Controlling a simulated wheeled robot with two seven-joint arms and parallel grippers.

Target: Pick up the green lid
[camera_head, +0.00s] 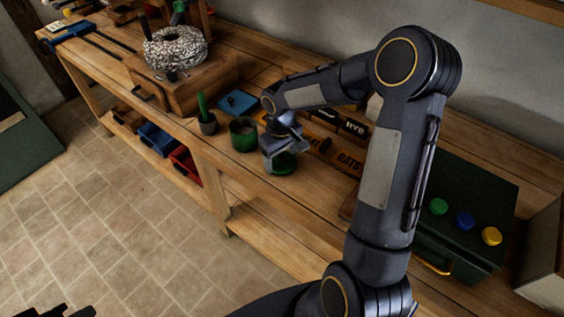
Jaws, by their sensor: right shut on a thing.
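My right gripper (281,158) is over the bench, pointing down, shut on the green lid (284,168). The lid is a dark green disc, partly hidden by the fingers. Whether it touches the bench or is just above it, I cannot tell. A green pot (243,136) stands just left of the gripper, with its top open. Only a dark piece of my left gripper (68,312) shows at the bottom left edge, and its jaws cannot be made out.
A small pot with a green handle (206,120) and a blue square (237,103) are left of the green pot. Signs reading RYE and OATS (350,161) stand behind. A dark green box (470,190) with coloured knobs is at right. Red and blue bins sit below.

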